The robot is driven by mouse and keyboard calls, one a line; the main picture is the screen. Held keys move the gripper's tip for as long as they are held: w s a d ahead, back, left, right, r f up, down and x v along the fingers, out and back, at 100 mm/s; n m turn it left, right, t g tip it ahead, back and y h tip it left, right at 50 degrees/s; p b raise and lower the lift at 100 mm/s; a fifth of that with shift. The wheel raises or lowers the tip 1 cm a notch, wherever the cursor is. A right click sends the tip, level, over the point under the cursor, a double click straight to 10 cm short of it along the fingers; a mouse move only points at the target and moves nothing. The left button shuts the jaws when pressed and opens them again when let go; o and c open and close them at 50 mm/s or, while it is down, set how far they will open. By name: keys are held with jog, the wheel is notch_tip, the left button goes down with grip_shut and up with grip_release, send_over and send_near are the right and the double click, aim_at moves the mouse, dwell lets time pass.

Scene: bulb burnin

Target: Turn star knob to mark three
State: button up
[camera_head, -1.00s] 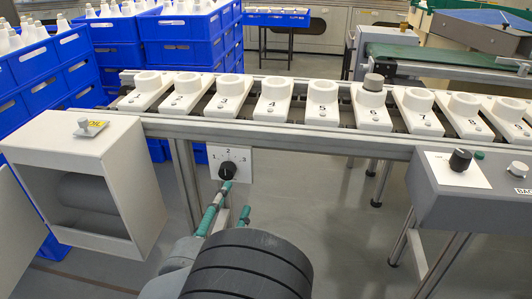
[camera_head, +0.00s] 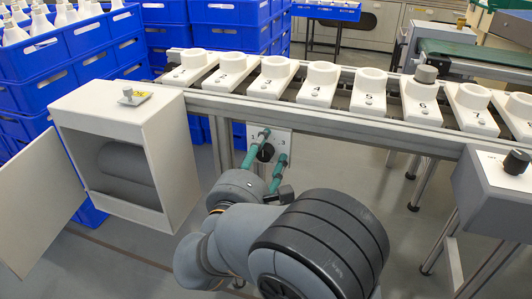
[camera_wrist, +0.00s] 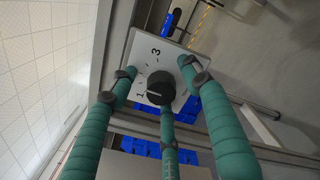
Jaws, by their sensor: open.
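The black star knob (camera_head: 266,152) sits on a white plate (camera_head: 284,132) below the conveyor's front rail. The plate is partly hidden by my gripper in the head view. The wrist view shows the knob (camera_wrist: 160,88) and the plate (camera_wrist: 143,55) with printed marks; 1 and 3 are readable. A pale line shows on the knob's face, but I cannot tell which mark it points to. My gripper (camera_head: 273,146) is open, with teal fingers spread around the knob. In the wrist view, my gripper (camera_wrist: 160,80) has fingertips left, right and below the knob; contact is unclear.
A conveyor rail (camera_head: 330,122) with numbered white holders runs above the plate. A white box (camera_head: 165,120) with an open door stands left. A grey control box (camera_head: 490,195) with another black knob is at right. Blue crates (camera_head: 100,45) stand behind.

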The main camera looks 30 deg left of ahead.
jog(key=c, duration=0.3)
jog(key=c, duration=0.8)
jog(key=shift+c, duration=0.2)
jog(key=shift+m+b, duration=0.65)
jog(key=shift+m, duration=0.05)
jog(key=m+b, duration=0.4)
jog(key=b, duration=0.1)
jog(key=shift+w+d+f+m, duration=0.1)
jog(key=shift+f+m, duration=0.2)
jog(key=m+b, duration=0.4)
jog(key=shift+d+r+m+b, duration=0.1)
jog(key=shift+m+b, duration=0.8)
jog(key=shift+m, duration=0.3)
